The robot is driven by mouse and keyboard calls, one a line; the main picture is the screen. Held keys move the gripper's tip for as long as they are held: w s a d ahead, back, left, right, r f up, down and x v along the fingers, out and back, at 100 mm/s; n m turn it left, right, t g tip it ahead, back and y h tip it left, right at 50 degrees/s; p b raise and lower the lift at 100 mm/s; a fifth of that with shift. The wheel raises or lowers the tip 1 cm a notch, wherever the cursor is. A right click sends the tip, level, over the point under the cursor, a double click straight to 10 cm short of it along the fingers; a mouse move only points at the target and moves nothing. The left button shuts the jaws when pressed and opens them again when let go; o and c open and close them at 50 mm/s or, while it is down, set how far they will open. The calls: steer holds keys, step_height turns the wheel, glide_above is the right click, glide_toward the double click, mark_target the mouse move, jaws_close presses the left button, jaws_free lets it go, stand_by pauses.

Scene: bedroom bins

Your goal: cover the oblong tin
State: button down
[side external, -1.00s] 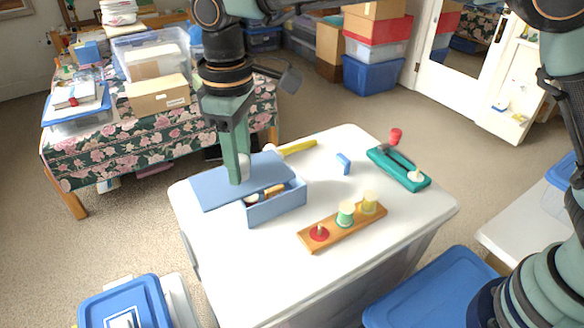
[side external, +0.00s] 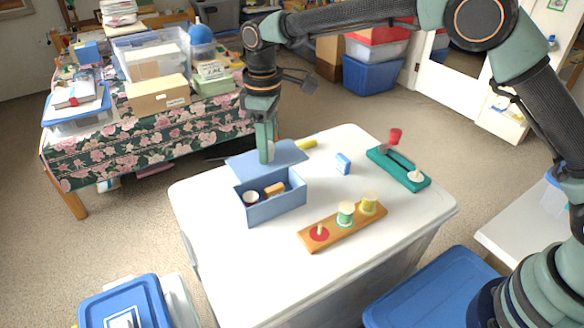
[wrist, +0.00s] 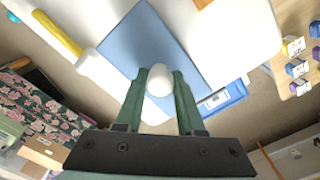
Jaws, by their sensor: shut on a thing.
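The oblong tin (side external: 272,210) is a blue open box near the left side of the white table top. A white round piece and an orange-tan piece show inside it. Its flat blue lid (side external: 287,152) is at the tin's far side, and I cannot tell whether it touches the rim. My gripper (side external: 265,158) is shut on the lid's white knob. In the wrist view, the white knob (wrist: 159,80) sits between my fingers with the blue lid (wrist: 140,42) beyond. I cannot make out the tin in the wrist view.
A wooden board with pegs and spools (side external: 343,228) stands right of the tin. The front left of the white table top (side external: 222,245) is clear.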

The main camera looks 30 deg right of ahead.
steer(key=shift+f, duration=2.5)
steer(key=shift+f, duration=0.85)
stand_by(0.6)
steer(key=shift+c, duration=2.2)
jaws_free()
step_height(320, 180, up, 12)
steer(key=shift+r, duration=0.1)
steer(key=shift+r, duration=0.1)
